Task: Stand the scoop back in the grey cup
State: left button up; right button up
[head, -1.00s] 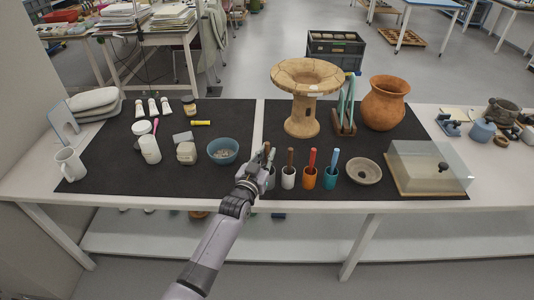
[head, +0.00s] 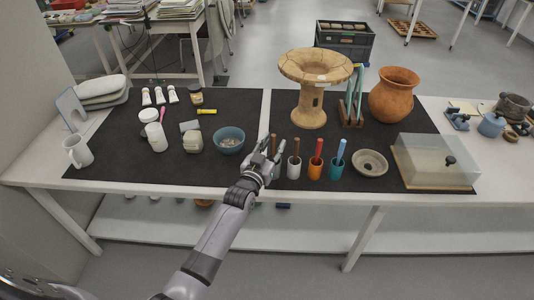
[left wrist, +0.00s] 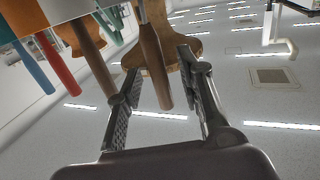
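My left gripper (head: 268,151) is at the left end of the cup row. In the left wrist view, its fingers (left wrist: 160,88) are open on either side of a brown wooden handle, apparently the scoop's (left wrist: 153,55), with gaps visible on both sides. The scoop also shows in the head view (head: 273,144), upright. The grey cup (head: 277,171) is mostly hidden behind my gripper; the scoop's lower end is hidden, apparently inside it. My right gripper is not in view.
To the right stand a white cup (head: 294,171) with a brown handle, an orange cup (head: 315,171) with a red one, and a teal cup (head: 336,171) with a blue one. A blue bowl (head: 229,145) is at the left. A pedestal vessel (head: 311,105) stands behind.

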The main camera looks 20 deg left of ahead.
pick_arm(q)
jog(key=s, duration=1.1)
jog(key=shift+s+a, duration=0.25)
jog(key=shift+a, duration=0.2)
jog(key=s+f+g, duration=0.3)
jog(key=s+f, duration=0.2)
jog(key=f, duration=0.6)
jog(key=s+f+g, duration=0.3)
jog(key=s+f, duration=0.2)
jog(key=f, duration=0.6)
jog(key=s+f+g, duration=0.2)
jog(key=s+f, duration=0.3)
jog(key=f, duration=0.6)
jog(key=s+a+f+g, duration=0.1)
jog(key=s+f+g, duration=0.2)
jog(key=s+f, duration=0.3)
jog(key=s+f+m+g, duration=0.1)
jog(key=s+f+g, duration=0.2)
jog(key=s, duration=1.3)
jog(key=s+a+f+g+y, duration=0.1)
jog(key=s+f+g, duration=0.2)
jog(key=s+f, duration=0.6)
jog(key=shift+s+a+m, duration=0.3)
jog(key=shift+s+a, duration=0.05)
jog(key=shift+s, duration=0.85)
